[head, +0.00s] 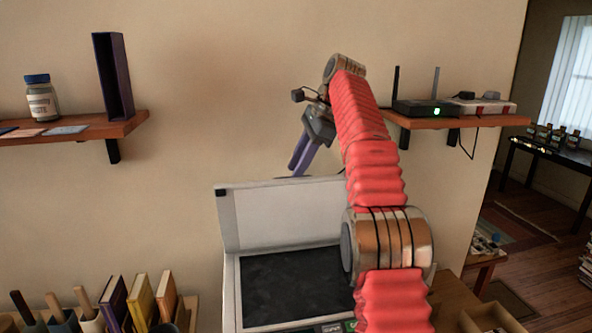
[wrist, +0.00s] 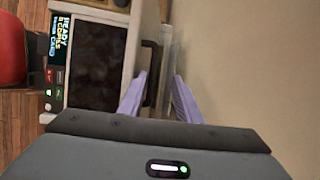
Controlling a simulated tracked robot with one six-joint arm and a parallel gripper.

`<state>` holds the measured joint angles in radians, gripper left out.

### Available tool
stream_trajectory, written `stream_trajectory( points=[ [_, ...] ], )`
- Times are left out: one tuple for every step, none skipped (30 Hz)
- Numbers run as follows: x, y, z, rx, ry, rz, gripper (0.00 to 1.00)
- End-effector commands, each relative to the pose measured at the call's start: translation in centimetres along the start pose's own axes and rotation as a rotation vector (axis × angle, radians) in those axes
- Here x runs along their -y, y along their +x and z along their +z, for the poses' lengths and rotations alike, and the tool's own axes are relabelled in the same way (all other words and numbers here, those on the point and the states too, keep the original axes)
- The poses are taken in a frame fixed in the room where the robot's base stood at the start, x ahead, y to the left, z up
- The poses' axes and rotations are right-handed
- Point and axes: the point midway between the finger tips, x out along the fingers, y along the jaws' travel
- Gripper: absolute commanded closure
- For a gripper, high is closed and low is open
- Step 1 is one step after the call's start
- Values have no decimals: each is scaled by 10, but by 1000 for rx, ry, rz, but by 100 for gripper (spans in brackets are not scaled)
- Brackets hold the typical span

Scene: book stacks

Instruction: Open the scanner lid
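The scanner (head: 232,290) stands low in the middle of the head view, with its dark glass (head: 290,285) uncovered. Its pale lid (head: 285,215) is raised, standing steeply up along the back of the glass. In the wrist view the glass (wrist: 97,65) lies left of the lid (wrist: 146,15), and a black handle (wrist: 150,70) is on the lid. My gripper (head: 298,168) hangs above the lid's top edge, purple fingers pointing down. In the wrist view its fingers (wrist: 161,76) are apart, with nothing clearly held; the left fingertip is close to the handle. I cannot tell if they touch.
A shelf (head: 128,123) with a jar (head: 41,98) and a dark upright book (head: 113,77) is at left. A right shelf (head: 490,121) holds a router (head: 418,108), close behind my arm. Books (head: 140,300) stand at lower left. The wall (head: 220,90) is bare around my gripper.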

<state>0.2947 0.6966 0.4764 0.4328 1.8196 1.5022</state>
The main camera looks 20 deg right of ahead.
Motion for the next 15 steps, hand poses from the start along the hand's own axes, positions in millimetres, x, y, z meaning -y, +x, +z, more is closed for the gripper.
stream_trajectory(
  points=[
    [0,-4,0,-1,-1,-6,72],
    [0,-5,0,-1,0,-6,72],
    [0,-6,0,-2,0,-6,72],
    [-1,-8,-1,-2,0,-6,72],
    [-2,-9,-3,-2,1,-5,72],
    [-3,-9,-6,-2,1,-4,72],
    [-4,-10,-8,-2,2,-4,72],
    [-5,-11,-9,-2,2,-4,72],
    [-6,-12,-12,-2,3,-4,72],
    [-7,-13,-13,-2,3,-4,72],
    [-8,-14,-15,-2,2,-4,72],
    [-9,-16,-18,-2,2,-4,72],
    [-10,-16,-20,-1,2,-3,72],
    [-12,-17,-22,-1,2,-3,72],
    [-14,-20,-27,-2,4,-3,72]
  ],
)
